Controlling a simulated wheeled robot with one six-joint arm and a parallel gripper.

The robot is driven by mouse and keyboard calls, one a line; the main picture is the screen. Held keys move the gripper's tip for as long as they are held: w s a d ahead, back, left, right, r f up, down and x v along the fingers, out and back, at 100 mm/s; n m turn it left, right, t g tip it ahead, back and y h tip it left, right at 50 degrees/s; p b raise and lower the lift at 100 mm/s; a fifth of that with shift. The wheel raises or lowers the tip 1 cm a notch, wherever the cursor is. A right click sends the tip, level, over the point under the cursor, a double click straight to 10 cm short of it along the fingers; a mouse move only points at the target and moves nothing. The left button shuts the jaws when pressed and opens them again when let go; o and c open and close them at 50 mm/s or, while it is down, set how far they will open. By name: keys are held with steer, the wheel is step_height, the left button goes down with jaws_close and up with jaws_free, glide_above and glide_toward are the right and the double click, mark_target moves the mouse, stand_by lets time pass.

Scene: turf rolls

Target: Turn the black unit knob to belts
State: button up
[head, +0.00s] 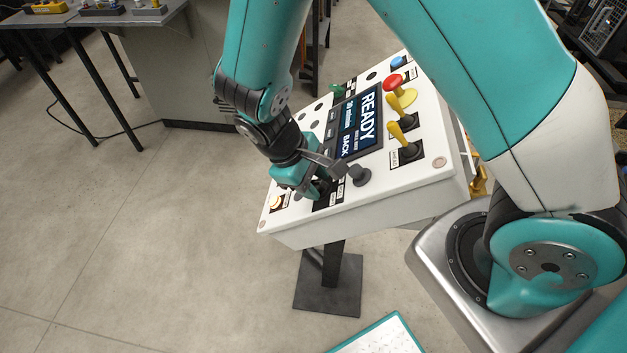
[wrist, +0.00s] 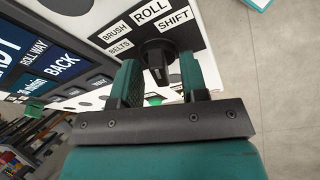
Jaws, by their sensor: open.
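The black unit knob (wrist: 157,52) is in the upper middle of the wrist view, on a black plate of the white control panel. White labels BRUSH, BELTS (wrist: 119,47), ROLL and SHIFT are around it. I cannot tell for sure which label the knob points to. My gripper (wrist: 160,68) is open, with one teal finger on each side of the knob. Whether the fingers touch it is unclear. In the head view my gripper (head: 316,190) is low over the near left part of the control panel (head: 400,190) and hides the knob.
A screen (head: 357,122) reading READY is beside my gripper. A bench (head: 165,15) is at the upper left. Floor to the left is clear.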

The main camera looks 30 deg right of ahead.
jaws_close()
steer(key=n+p, duration=0.2)
steer(key=n, duration=0.1)
steer(key=shift+d+r+g+y+p, duration=0.1)
steer(key=shift+g+y+p, duration=0.2)
steer(key=n+g+p, duration=0.1)
steer(key=n+p, duration=0.1)
steer(key=n, duration=0.2)
steer(key=shift+y, duration=0.4)
steer(key=n+p, duration=0.1)
steer(key=n, duration=0.1)
steer(key=n+g, duration=0.1)
steer(key=n, duration=0.1)
steer(key=shift+w+f+p, duration=0.15)
steer(key=shift+f+p, duration=0.05)
steer(key=shift+p, duration=0.15)
steer(key=shift+f+n+g+p, duration=0.1)
steer(key=shift+n+g+p, duration=0.4)
steer(key=shift+n, duration=1.3)
